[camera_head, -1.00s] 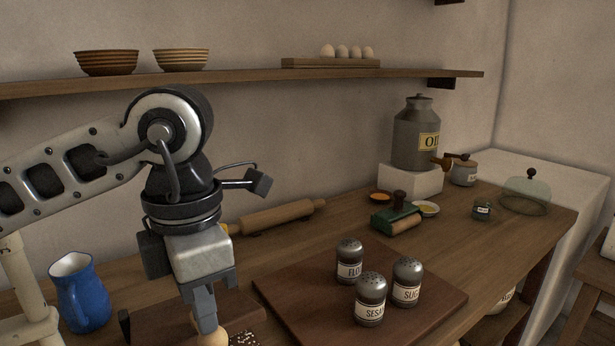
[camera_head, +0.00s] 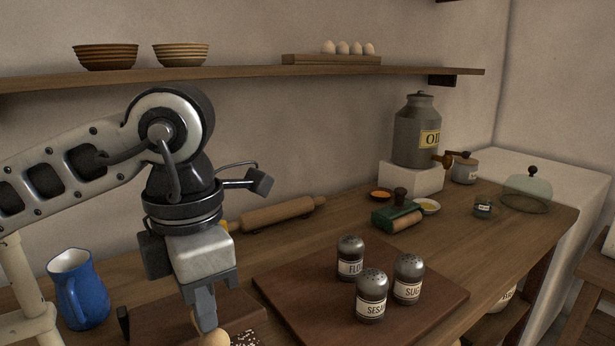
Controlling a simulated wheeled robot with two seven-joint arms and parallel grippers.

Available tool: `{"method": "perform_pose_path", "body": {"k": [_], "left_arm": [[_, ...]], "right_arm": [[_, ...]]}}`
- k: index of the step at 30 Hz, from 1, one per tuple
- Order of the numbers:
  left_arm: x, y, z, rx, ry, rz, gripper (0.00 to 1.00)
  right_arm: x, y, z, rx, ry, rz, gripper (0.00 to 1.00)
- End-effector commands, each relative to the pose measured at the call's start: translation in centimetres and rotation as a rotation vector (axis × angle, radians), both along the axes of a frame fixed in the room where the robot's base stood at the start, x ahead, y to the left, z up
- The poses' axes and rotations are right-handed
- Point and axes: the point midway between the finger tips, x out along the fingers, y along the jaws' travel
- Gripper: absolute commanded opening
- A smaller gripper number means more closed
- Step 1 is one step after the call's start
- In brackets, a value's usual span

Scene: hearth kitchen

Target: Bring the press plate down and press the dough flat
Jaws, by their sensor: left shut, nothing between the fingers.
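My left gripper (camera_head: 205,318) points down at the lower left of the head view, with its fingers together and nothing seen between them. Right below its fingertips is a pale tan, rounded thing (camera_head: 214,340), cut off by the bottom edge. I cannot tell whether it is a knob of the press or the dough, or whether the fingertips touch it. A dark upright piece (camera_head: 124,322) stands left of the gripper on a brown board (camera_head: 160,318). The press plate and the dough cannot be made out for certain. My right gripper is out of view.
A blue jug (camera_head: 79,290) stands left of the gripper, and a rolling pin (camera_head: 278,214) lies behind it. Three shakers, flour (camera_head: 350,257), sesame (camera_head: 371,296) and sugar (camera_head: 408,280), stand on a brown board (camera_head: 300,300) to the right. A dark speckled thing (camera_head: 247,339) is beside the gripper.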

Motion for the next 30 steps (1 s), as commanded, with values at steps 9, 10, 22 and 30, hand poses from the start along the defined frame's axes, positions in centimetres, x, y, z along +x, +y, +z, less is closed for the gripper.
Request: {"method": "perform_pose_path", "body": {"k": [9,10,22,30], "left_arm": [[-0.48,-0.47,-0.53,-0.001,0.0,-0.003,0.0],[-0.52,-0.51,-0.57,-0.001,0.0,-0.003,0.0],[-0.88,-0.81,-0.86,-0.001,0.002,-0.003,0.0],[-0.84,-0.79,-0.83,-0.001,0.001,-0.002,0.0]], "right_arm": [[0.05,0.0,-0.49,0.0,-0.002,0.0,0.36],[0.04,0.0,-0.53,0.0,-0.002,0.0,0.36],[0.08,-0.01,-0.79,0.0,-0.003,0.0,0.36],[0.01,-0.03,-0.88,-0.002,-0.001,0.001,0.36]]}}
